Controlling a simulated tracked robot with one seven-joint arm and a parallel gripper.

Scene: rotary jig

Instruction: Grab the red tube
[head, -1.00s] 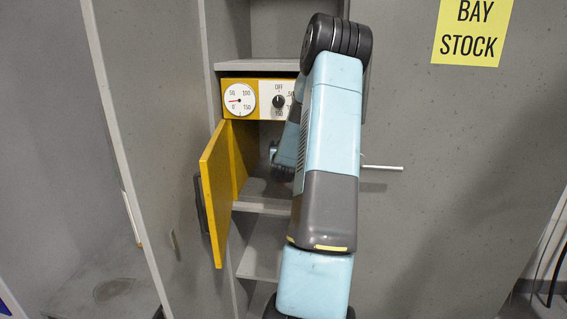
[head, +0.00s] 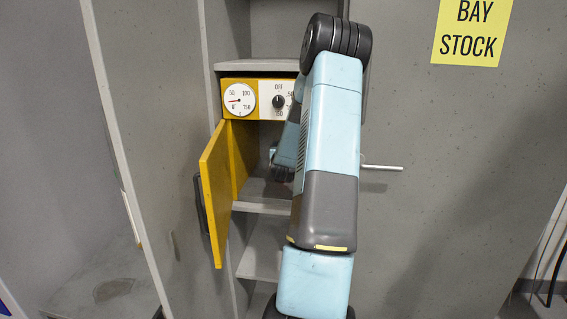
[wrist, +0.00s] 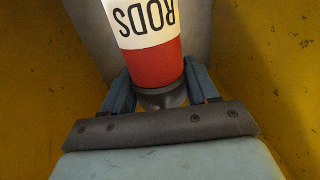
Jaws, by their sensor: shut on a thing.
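The red tube (wrist: 153,68) shows in the wrist view, with a white band lettered "RODS" that appears upside down and a dark grey end nearest my gripper. My gripper (wrist: 160,86) has its two blue fingers on either side of the tube's near end and is shut on it. The tube's far end is cut off by the top of the wrist view. In the head view my arm hides the tube, and the fingertips cannot be made out.
Yellow walls (wrist: 40,70) stand close on both sides of my gripper. In the head view the yellow door (head: 213,192) is swung open to the left. A gauge (head: 239,100) and a dial (head: 278,101) sit above the opening. A grey shelf (head: 262,207) lies below.

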